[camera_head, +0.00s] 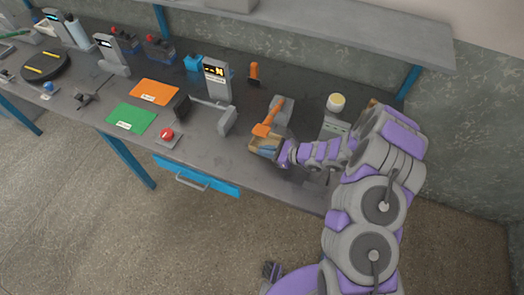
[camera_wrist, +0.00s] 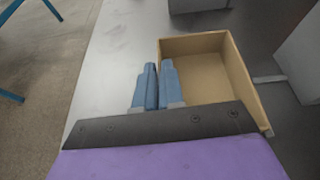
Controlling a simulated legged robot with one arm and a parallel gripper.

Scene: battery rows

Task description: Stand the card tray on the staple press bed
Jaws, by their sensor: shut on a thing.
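The card tray (camera_wrist: 205,44) is an open tan box with low walls, seen in the wrist view. In the head view, the card tray (camera_head: 264,144) shows small at the end of my arm. My gripper (camera_wrist: 157,82) has one blue finger outside and one inside its left wall, shut on that wall. In the head view my gripper (camera_head: 280,152) partly covers the tray. A grey device with an orange lever (camera_head: 268,119), apparently the staple press, stands just behind the tray. Its bed is not clearly visible, and I cannot tell whether the tray touches it.
A grey unit with a yellow-topped part (camera_head: 336,102) stands right of the press, close to my arm. Left are a display post (camera_head: 216,80), a red button (camera_head: 167,134), a green mat (camera_head: 131,117) and an orange mat (camera_head: 154,92). The bench front edge is near my arm.

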